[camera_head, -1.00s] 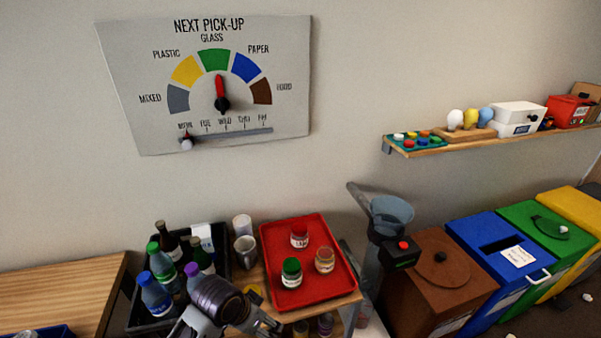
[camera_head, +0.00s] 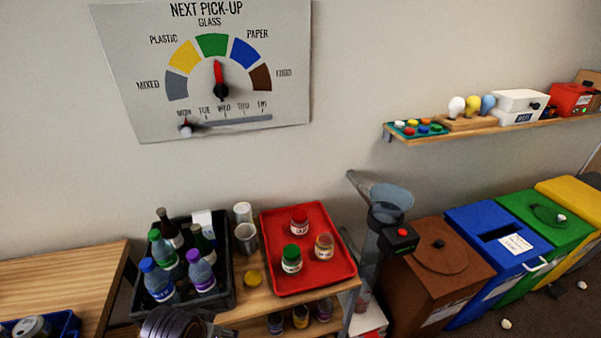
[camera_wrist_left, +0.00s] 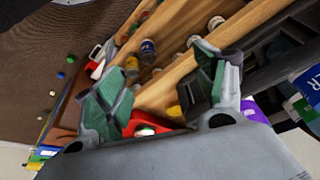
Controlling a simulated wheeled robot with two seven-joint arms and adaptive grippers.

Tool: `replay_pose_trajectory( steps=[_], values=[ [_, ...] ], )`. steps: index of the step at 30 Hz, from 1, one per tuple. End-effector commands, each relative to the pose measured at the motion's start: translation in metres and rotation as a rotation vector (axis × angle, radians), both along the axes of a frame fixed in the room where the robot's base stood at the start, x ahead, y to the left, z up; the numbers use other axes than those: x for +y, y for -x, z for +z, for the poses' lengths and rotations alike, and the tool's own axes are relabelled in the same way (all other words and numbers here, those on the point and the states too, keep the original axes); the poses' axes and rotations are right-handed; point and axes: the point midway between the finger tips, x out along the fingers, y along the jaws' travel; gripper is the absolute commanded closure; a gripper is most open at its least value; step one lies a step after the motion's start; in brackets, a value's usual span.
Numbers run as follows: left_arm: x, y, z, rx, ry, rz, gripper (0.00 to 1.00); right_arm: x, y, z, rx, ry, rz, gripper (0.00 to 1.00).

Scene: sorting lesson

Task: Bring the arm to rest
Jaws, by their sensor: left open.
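My left arm's dark ribbed wrist (camera_head: 180,322) shows at the bottom edge of the head view, in front of the black crate and low table. Most of that arm is below the frame. In the left wrist view my left gripper (camera_wrist_left: 162,88) has its two green-padded fingers spread apart with nothing held between them. Wooden shelf edges and jars show beyond the fingers there. My right gripper is in neither view.
A black crate (camera_head: 229,277) holds several bottles. Beside it are two cups, a yellow lid (camera_head: 253,277) and a red tray (camera_head: 280,283) with three jars. A blue tray (camera_head: 72,327) is at lower left. Brown (camera_head: 427,290), blue, green and yellow bins stand right.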

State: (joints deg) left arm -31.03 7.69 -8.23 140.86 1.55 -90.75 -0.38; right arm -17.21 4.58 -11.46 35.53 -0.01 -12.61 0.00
Motion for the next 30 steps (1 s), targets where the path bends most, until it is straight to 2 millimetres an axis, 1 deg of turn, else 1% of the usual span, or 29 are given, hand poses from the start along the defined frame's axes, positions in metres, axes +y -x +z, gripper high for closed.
replay_pose_trajectory(
  steps=[6, 17, 23, 26, 30],
  values=[
    [0.014, 0.011, 0.000, 0.007, -0.020, 0.045, 0.29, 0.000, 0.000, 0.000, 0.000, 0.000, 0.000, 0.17],
    [0.012, 0.001, -0.037, 0.020, -0.021, 0.040, 0.29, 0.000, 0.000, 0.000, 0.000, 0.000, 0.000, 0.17],
    [0.011, -0.004, -0.066, 0.028, -0.021, 0.039, 0.29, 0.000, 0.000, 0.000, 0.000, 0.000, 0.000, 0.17],
    [0.010, -0.006, -0.088, 0.038, -0.021, 0.038, 0.29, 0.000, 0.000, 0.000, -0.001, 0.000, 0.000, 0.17],
    [0.009, -0.008, -0.125, 0.049, -0.022, 0.035, 0.29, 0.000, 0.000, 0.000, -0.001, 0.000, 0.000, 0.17]
  ],
)
